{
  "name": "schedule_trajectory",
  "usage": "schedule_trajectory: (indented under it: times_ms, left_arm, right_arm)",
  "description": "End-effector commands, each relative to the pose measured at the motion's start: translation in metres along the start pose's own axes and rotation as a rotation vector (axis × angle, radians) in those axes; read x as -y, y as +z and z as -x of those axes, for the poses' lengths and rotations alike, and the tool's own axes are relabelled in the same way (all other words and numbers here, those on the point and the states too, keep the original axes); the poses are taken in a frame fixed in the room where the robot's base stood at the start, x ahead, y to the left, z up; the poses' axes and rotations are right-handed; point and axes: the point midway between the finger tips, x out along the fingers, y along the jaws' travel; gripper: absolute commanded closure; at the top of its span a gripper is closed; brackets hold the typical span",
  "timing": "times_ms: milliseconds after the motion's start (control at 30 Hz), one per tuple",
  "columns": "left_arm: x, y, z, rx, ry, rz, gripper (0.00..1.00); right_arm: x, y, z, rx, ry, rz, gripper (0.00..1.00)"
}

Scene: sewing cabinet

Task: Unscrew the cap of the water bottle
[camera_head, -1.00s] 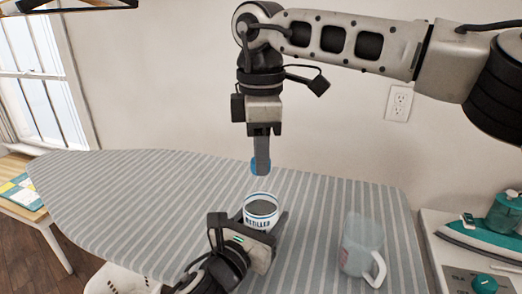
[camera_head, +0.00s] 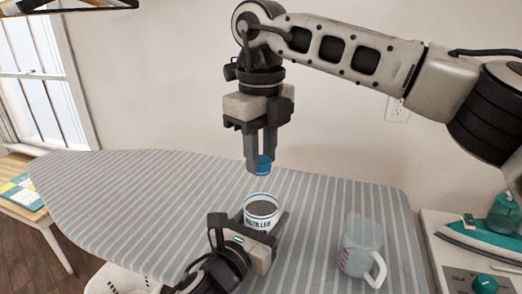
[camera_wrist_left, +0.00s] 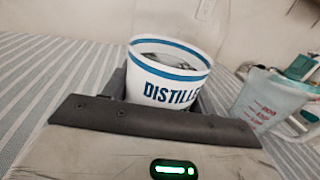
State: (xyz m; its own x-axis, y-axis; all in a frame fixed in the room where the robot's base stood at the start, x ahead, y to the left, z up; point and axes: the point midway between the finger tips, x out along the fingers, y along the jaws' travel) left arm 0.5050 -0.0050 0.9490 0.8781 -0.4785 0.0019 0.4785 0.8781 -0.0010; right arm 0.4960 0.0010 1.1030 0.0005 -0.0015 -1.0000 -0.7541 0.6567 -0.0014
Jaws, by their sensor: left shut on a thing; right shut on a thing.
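The water bottle (camera_head: 261,223) stands upright on the ironing board. Its white label band with blue edges reads "DISTILLE…", and it shows close up in the left wrist view (camera_wrist_left: 165,88). The part above the label is clear, with only faint outlines in the wrist view. The blue cap (camera_head: 264,166) is above the label band, between the fingers of my right gripper (camera_head: 261,158), which points down and is shut on it. I cannot tell whether the cap still touches the bottle's neck. My left gripper (camera_head: 262,235) is shut around the bottle's lower part from the front.
A clear measuring cup (camera_head: 361,246) with a white handle stands to the right of the bottle on the striped ironing board (camera_head: 150,200). A teal iron (camera_head: 487,238) is at the far right. The board's left half is clear.

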Motion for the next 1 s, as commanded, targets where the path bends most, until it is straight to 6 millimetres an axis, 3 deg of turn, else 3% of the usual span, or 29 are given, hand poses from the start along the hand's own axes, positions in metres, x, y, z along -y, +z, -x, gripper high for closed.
schedule_trajectory:
  times_ms: [700, 900, 1000]
  left_arm:
    - [-0.0002, -0.0021, 0.0001, -0.005, 0.001, 0.002, 1.0]
    - [-0.0003, -0.0022, 0.0001, -0.005, 0.001, 0.003, 1.0]
    - [-0.0003, -0.0021, 0.0001, -0.005, 0.001, 0.003, 1.0]
  right_arm:
    - [-0.001, -0.001, 0.0009, 0.001, 0.001, 1.874, 0.99]
    - [-0.0007, -0.0011, 0.0011, 0.001, 0.002, 2.275, 0.99]
    - [-0.0005, -0.0012, 0.0012, 0.002, 0.002, 2.374, 0.99]
